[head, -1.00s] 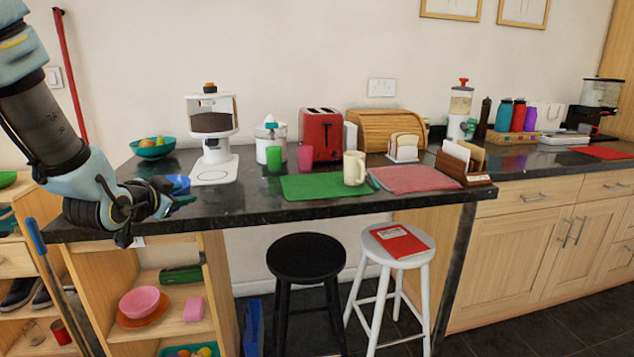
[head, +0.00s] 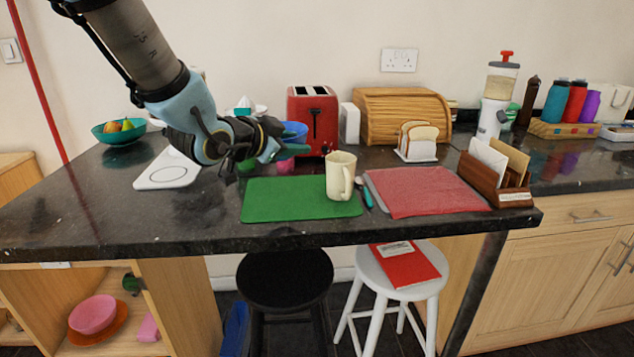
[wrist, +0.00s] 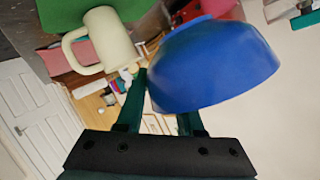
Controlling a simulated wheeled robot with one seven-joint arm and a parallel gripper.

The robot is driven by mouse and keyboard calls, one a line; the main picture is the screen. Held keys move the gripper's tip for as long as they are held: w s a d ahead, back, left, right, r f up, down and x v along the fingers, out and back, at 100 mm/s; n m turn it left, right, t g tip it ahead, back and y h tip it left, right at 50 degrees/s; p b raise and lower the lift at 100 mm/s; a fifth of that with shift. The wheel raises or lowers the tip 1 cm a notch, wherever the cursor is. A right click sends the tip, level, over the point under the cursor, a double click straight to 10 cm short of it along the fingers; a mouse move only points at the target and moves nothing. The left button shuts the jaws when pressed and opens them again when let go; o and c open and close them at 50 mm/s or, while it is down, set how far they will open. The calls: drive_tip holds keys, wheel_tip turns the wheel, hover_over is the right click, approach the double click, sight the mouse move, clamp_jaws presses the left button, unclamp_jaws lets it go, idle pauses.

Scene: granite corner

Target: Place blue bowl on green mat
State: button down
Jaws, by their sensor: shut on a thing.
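The blue bowl (wrist: 215,65) is held in my gripper (wrist: 160,100), which is shut on its rim. In the head view the bowl (head: 294,130) shows partly behind the gripper (head: 275,147), above the counter and just behind the green mat. The green mat (head: 285,200) lies flat near the counter's front edge. A cream mug (head: 340,175) stands upright on the mat's right part. In the wrist view the mug (wrist: 105,40) appears left of the bowl, with part of the mat (wrist: 80,8) above it.
The red toaster (head: 313,118) stands behind the bowl. A white scale-like base (head: 168,170) is to the left. A teal utensil (head: 367,196) and a red mat (head: 425,190) lie right of the mug. The left part of the green mat is clear.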

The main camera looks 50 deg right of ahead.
drive_tip(key=f, duration=0.5)
drive_tip(key=shift+d+f+p, duration=0.3)
drive_tip(key=shift+d+p, duration=0.05)
drive_tip(key=shift+w+f+p, duration=0.1)
drive_tip(key=shift+f+p, duration=0.2)
drive_tip(key=shift+f, duration=1.85)
drive_tip(key=shift+f, duration=0.1)
drive_tip(key=c, duration=0.5)
unclamp_jaws()
